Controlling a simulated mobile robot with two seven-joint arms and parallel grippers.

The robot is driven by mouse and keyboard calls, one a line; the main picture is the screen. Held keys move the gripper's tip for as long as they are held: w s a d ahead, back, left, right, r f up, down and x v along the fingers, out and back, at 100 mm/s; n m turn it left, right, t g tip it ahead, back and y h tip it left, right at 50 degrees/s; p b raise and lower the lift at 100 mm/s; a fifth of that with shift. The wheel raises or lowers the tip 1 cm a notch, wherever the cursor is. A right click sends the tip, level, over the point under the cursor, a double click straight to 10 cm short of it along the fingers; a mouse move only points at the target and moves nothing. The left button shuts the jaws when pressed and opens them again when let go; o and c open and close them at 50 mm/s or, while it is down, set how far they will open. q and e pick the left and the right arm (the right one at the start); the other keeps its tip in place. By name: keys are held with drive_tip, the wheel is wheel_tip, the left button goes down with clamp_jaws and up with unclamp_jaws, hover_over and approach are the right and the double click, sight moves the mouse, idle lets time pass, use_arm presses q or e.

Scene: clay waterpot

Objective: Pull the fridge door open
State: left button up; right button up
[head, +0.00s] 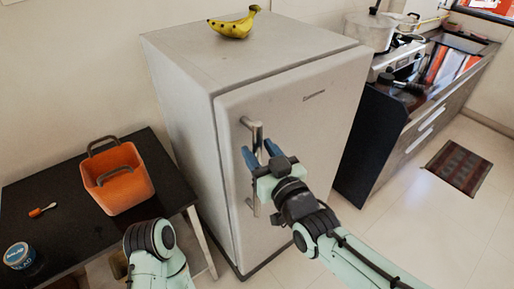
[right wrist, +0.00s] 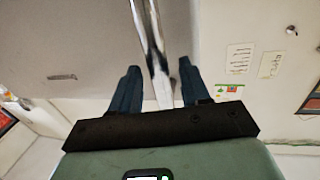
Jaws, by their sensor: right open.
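The light grey fridge (head: 185,115) stands in the middle of the head view, and its door (head: 320,125) is shut. A vertical metal handle (head: 257,133) runs along the left side of the door. My right gripper (head: 258,153) is at the handle with its blue fingers open. In the right wrist view the handle (right wrist: 150,40) passes between the two open fingers (right wrist: 158,75), closer to the right one. I cannot tell whether either finger touches it. Only a part of my left arm shows at the bottom left of the head view; its gripper is out of view.
A banana (head: 234,24) lies on top of the fridge. A dark table (head: 60,195) at the left holds an orange basket (head: 128,190) and a blue-lidded jar (head: 19,256). A dark counter (head: 375,125) with a stove and pot (head: 370,32) stands right of the fridge. The floor in front is clear.

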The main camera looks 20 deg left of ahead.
drive_tip(key=shift+x, duration=0.9)
drive_tip(key=shift+c, duration=0.3)
clamp_jaws()
drive_tip(key=shift+d, duration=0.1)
